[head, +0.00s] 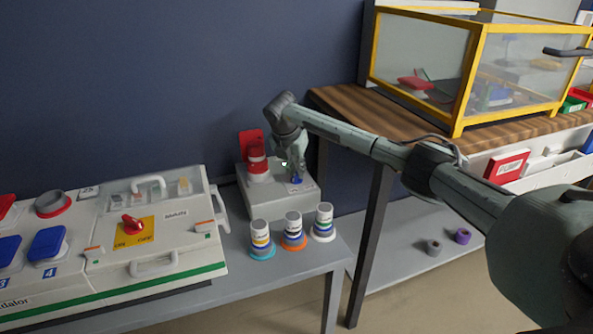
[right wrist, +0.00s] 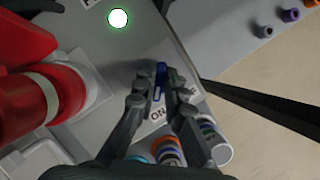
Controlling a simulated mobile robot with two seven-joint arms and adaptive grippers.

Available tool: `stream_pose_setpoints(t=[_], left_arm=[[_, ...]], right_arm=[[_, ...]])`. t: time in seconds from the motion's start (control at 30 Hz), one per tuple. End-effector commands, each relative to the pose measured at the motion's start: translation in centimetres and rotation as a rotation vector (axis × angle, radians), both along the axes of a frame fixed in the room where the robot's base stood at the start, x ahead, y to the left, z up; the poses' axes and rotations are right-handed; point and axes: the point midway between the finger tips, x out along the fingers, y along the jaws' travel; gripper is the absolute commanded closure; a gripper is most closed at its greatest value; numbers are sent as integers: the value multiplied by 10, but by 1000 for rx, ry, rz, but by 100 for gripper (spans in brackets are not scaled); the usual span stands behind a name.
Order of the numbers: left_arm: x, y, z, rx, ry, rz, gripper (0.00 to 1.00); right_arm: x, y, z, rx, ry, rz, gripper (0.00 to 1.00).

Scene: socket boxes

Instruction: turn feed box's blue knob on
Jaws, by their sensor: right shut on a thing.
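The feed box (head: 250,205) is a light grey box at the back of the grey bench in the head view. Its blue knob (right wrist: 160,76) sits between the fingertips of my right gripper (right wrist: 158,92) in the right wrist view, and the gripper is shut on it. The fingers hide part of the knob. A round lamp (right wrist: 118,18) on the box glows white with a green rim. In the head view my right gripper (head: 296,176) reaches down onto the box top. My left gripper is not in view.
A red and white plug (head: 257,165) stands on the box, left of my gripper. Several small labelled containers (head: 293,230) stand in front of it. A large white panel (head: 140,240) fills the bench's left. A yellow-framed case (head: 470,65) stands on the wooden table at right.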

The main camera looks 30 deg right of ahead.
Motion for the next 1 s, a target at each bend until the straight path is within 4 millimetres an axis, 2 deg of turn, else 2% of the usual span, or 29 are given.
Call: stream_pose_setpoints(t=[0.57, 0.6, 0.77, 1.0], left_arm=[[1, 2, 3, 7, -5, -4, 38], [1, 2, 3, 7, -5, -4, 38], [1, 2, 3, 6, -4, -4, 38], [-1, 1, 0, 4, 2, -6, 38]], right_arm=[[1, 0, 1, 0, -2, -37, 100], [1, 0, 1, 0, -2, -37, 88], [0, 0, 1, 0, -2, -36, 69], [0, 0, 0, 0, 0, -35, 69]])
